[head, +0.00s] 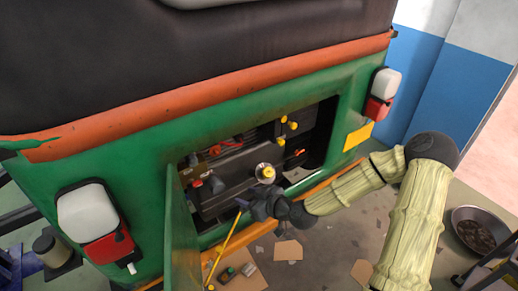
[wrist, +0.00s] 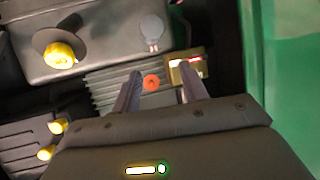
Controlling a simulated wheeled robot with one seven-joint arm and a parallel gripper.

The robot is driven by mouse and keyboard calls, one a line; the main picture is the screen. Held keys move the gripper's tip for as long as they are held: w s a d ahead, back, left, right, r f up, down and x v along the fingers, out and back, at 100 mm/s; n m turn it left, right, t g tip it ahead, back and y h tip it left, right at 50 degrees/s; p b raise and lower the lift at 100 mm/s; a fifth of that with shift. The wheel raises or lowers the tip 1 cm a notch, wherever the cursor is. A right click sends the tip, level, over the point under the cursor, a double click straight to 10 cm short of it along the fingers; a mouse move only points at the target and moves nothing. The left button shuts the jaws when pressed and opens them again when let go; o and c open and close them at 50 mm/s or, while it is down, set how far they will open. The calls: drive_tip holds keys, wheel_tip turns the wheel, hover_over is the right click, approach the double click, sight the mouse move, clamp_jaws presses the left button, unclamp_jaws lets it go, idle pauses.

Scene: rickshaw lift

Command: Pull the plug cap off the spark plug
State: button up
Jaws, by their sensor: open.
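A small round orange-red piece (wrist: 152,83), likely the plug cap, shows between my fingers in the wrist view, in front of grey engine fins (wrist: 110,88). My gripper (wrist: 157,82) is open, with one finger on each side of the orange piece in the picture. I cannot tell whether the fingers touch it or how far off it is. In the head view my gripper (head: 243,203) is dark and low at the bay opening. The spark plug itself cannot be made out.
A yellow knob (head: 265,172) sticks out of the engine, with two smaller yellow knobs (wrist: 50,140) nearby. A small box with a red light (wrist: 186,72) sits close to the right finger. The open green door (head: 180,235) stands left of the bay. Cardboard pieces (head: 288,250) litter the floor.

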sight(240, 139)
drive_tip(key=w+d+r+m+t+p, duration=0.2)
drive_tip(key=w+r+t, duration=0.4)
drive_tip(key=r, duration=0.5)
drive_tip(key=shift+d+m+p, duration=0.4)
drive_tip(key=shift+d, duration=0.2)
drive_tip(key=shift+b+x, duration=0.35)
drive_tip(key=shift+x, duration=4.65)
drive_tip(key=shift+r, duration=0.1)
drive_tip(key=shift+c, duration=0.2)
drive_tip(key=c, duration=0.7)
